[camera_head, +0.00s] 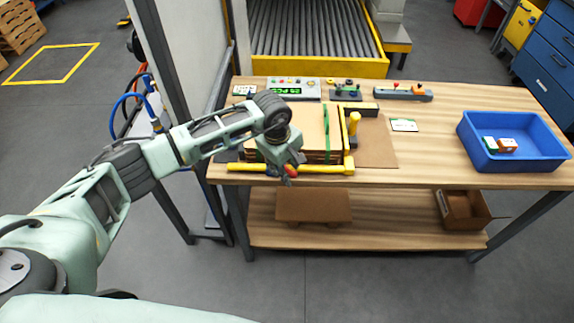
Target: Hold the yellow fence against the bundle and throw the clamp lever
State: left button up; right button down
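The bundle (308,122) is a stack of tan sheets on the left half of the wooden table, with a green strip (327,133) across its right part. The yellow fence (322,168) runs along the bundle's front edge, and a yellow bar stands along its right side. A yellow upright handle (354,123), perhaps the clamp lever, stands just right of the bundle. My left gripper (288,174) points down at the front edge of the bundle, by the fence. A red-orange tip shows beside its fingers. Contact and finger opening are unclear. My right gripper is out of view.
A control box (293,88) with a green display and small button panels line the table's back. A blue bin (514,142) with small boxes stands at the right. A roller conveyor (315,28) lies behind. The tabletop between the brown board (376,150) and bin is mostly clear.

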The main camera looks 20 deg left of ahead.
pick_arm(q)
jog(key=shift+f, duration=0.1)
grip_shut()
dwell(0.6)
